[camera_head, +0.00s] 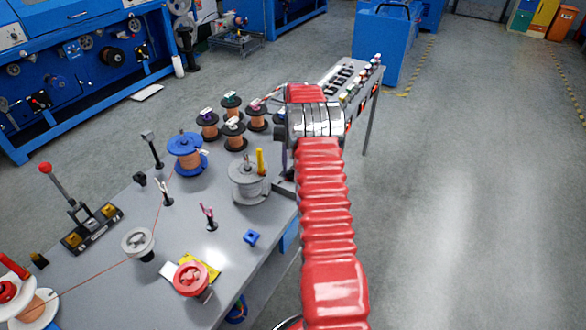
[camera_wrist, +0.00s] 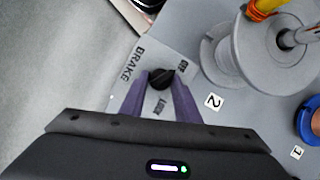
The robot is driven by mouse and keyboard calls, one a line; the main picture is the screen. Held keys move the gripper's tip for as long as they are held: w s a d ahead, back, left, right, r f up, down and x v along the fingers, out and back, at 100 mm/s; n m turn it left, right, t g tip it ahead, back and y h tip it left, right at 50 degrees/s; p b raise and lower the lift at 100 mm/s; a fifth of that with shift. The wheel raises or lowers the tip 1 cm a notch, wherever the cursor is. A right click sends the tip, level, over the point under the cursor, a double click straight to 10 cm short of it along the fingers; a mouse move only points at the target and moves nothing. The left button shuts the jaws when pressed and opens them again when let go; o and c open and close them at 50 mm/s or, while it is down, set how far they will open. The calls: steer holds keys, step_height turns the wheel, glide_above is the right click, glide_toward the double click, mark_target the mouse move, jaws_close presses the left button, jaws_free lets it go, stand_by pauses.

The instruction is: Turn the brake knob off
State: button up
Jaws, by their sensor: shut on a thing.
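The brake knob (camera_wrist: 161,79) is a small black knob on a light label plate (camera_wrist: 124,92) marked BRAKE, LOCK and a third word that I read as OFF at its upper right. My gripper (camera_wrist: 160,84) is shut on the knob in the wrist view, one purple-grey finger on each side of it. In the head view my red arm reaches to the right edge of the table and hides the knob and the fingers.
A grey spool (camera_wrist: 262,50) marked 2 stands close to the right of the knob in the wrist view. The grey table (camera_head: 185,225) also carries a blue spool (camera_head: 187,152), a red knob wheel (camera_head: 191,279) and several posts. Clear floor (camera_head: 450,220) lies to the right.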

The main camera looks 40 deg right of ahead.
steer(key=shift+w+a, duration=0.1)
steer(key=shift+a, duration=0.05)
steer(key=o, duration=1)
steer(key=shift+r, duration=0.1)
